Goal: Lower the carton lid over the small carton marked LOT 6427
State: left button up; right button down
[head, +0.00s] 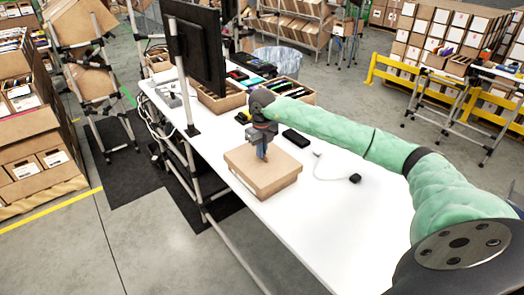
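A flat brown carton shape with a plain closed top, which looks like the carton lid (245,165), is on or just above the white table in the head view. I cannot tell the lid from a carton under it, and no LOT 6427 mark is readable. My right gripper (262,157) points down over the middle of the brown top, its tips at or very near the surface. The fingers are small and partly covered by the gripper body, so I cannot tell whether they are open or shut. My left gripper is not in view.
A black device (296,137) and a small black puck with a cable (355,178) lie to the right. A monitor (197,48) and open trays (222,101) stand behind.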

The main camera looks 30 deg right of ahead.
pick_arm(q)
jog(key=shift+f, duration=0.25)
pick_arm(e)
jog(key=shift+f, duration=0.15)
dwell(0.5)
jog(key=c, duration=1.5)
grip_release()
jog(key=shift+c, duration=0.2)
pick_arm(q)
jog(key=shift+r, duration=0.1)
pick_arm(e)
notch_tip(320, 180, up, 7)
jog(key=b, duration=0.3)
jog(key=shift+r, duration=0.9)
pick_arm(q)
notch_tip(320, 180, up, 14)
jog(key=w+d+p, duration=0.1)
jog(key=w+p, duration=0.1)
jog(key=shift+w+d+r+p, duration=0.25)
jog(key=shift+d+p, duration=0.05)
jog(key=shift+p, duration=0.05)
pick_arm(e)
jog(key=shift+r, duration=3)
